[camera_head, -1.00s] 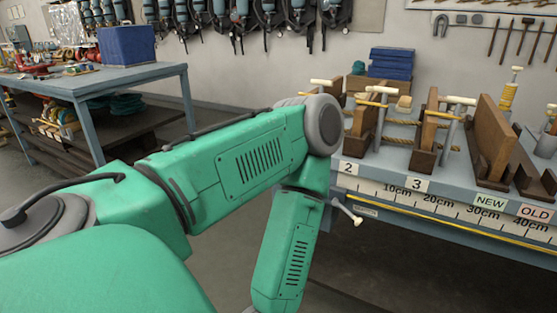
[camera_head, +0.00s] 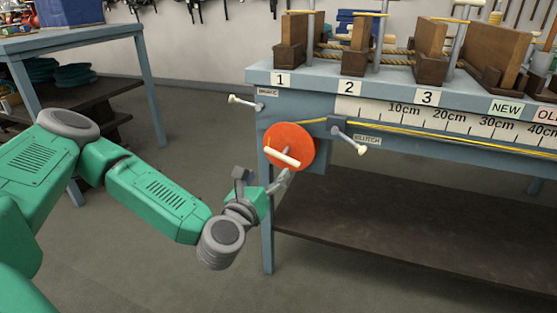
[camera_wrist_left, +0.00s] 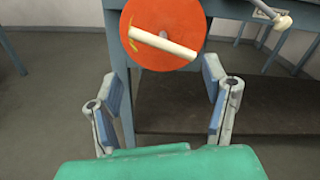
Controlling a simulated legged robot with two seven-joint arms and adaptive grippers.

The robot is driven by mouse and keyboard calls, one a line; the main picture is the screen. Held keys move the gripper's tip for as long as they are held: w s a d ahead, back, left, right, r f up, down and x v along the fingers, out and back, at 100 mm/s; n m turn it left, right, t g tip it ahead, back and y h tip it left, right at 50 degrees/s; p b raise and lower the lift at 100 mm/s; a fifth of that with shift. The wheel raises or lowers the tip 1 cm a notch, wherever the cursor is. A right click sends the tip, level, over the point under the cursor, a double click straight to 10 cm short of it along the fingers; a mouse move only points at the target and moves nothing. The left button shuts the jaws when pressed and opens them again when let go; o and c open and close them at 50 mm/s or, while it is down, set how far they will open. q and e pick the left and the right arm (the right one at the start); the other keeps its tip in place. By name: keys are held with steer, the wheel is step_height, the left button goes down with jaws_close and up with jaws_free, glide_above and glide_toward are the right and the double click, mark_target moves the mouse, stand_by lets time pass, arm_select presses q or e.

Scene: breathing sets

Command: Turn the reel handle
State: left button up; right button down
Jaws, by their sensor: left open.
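The orange reel (camera_head: 290,140) is mounted on the front left end of the workbench, with a cream handle bar (camera_head: 281,157) across its face. My left gripper (camera_head: 265,182) is just below and in front of the reel. In the left wrist view the reel (camera_wrist_left: 178,55) and its handle (camera_wrist_left: 163,42) are beyond the fingertips, between and above the two fingers. The left gripper (camera_wrist_left: 167,82) is open and empty. The handle tilts down to the right and appears apart from the fingers. My right gripper does not show.
The workbench (camera_head: 390,98) carries wooden blocks and a ruler strip. Two pale-knobbed levers stick out beside the reel, one left (camera_head: 243,101) and one right (camera_head: 352,140). A lower shelf (camera_head: 400,220) lies under the bench. A blue-grey table (camera_head: 75,40) stands at the left; floor between is clear.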

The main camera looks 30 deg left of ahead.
mark_target(281, 159)
arm_select(q)
steer(key=x, duration=0.3)
steer(key=b+x, duration=0.1)
steer(key=x, duration=0.2)
steer(key=b+x, duration=0.1)
steer(key=x, duration=0.2)
steer(key=shift+w+d, duration=0.2)
steer(key=shift+w, duration=0.1)
steer(key=shift+w+a, duration=0.2)
steer(key=shift+w, duration=0.3)
